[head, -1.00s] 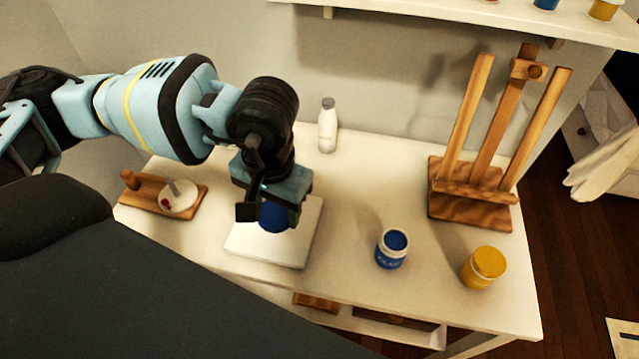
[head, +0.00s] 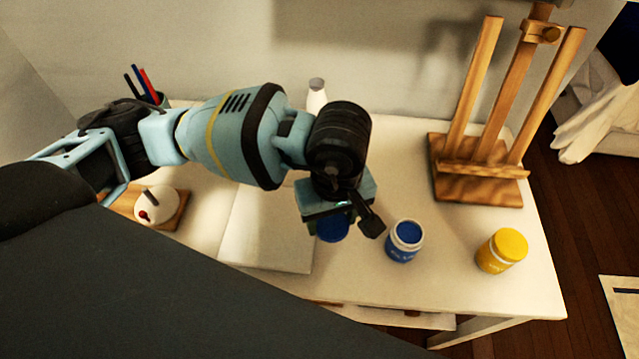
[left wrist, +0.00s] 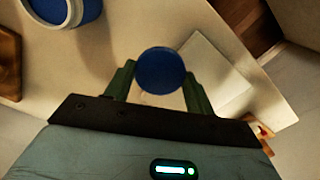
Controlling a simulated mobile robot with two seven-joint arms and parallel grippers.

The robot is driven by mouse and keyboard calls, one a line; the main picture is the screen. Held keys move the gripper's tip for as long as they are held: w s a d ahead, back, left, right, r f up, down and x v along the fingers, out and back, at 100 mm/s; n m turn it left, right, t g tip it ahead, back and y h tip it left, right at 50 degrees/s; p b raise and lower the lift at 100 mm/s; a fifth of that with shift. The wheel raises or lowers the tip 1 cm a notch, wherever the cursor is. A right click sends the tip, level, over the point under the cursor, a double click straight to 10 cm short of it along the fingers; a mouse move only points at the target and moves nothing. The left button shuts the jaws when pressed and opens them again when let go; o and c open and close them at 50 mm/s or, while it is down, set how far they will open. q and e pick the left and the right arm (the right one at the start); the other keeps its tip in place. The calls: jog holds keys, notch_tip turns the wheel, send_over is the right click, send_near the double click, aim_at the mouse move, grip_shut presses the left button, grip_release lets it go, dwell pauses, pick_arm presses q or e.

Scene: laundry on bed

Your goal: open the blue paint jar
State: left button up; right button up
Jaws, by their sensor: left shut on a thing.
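The blue paint jar (head: 404,243) stands upright on the white table, its white rim bare and blue paint showing inside. It also shows cut off at the top left of the left wrist view (left wrist: 62,10). My left gripper (head: 340,226) is shut on the round blue lid (head: 333,229), held off the jar, just left of it in the head view. The lid shows between both fingers in the left wrist view (left wrist: 160,70). One finger is partly hidden in the head view. My right gripper is not in view.
A yellow jar (head: 502,251) stands right of the blue jar, with a wooden easel (head: 478,180) behind. A white flat panel (head: 262,240) lies on the table to the left. A white bottle (head: 316,97) stands behind my arm.

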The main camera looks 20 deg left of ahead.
pick_arm(q)
jog(key=d+f+n, duration=0.1)
jog(key=d+n, duration=0.1)
jog(key=d+f+n+b, duration=0.1)
jog(key=d, duration=0.1)
jog(key=shift+d+f, duration=0.1)
jog(key=shift+f, duration=0.25)
jog(key=shift+d+f+n, duration=0.15)
jog(key=shift+d+n, duration=0.4)
jog(key=shift+n, duration=0.05)
jog(key=w+a, duration=0.2)
jog(key=w, duration=0.2)
jog(key=w+a+f, duration=0.1)
jog(key=w+a, duration=0.2)
jog(key=w, duration=0.2)
jog(key=w+a, duration=0.2)
jog(key=w, duration=0.3)
jog(key=shift+a+f, duration=0.2)
jog(key=shift+f, duration=0.05)
notch_tip(320, 180, down, 4)
jog(key=shift+r+p, duration=0.25)
jog(key=shift+p, duration=0.1)
jog(key=shift+f, duration=0.2)
jog(key=o, duration=1.1)
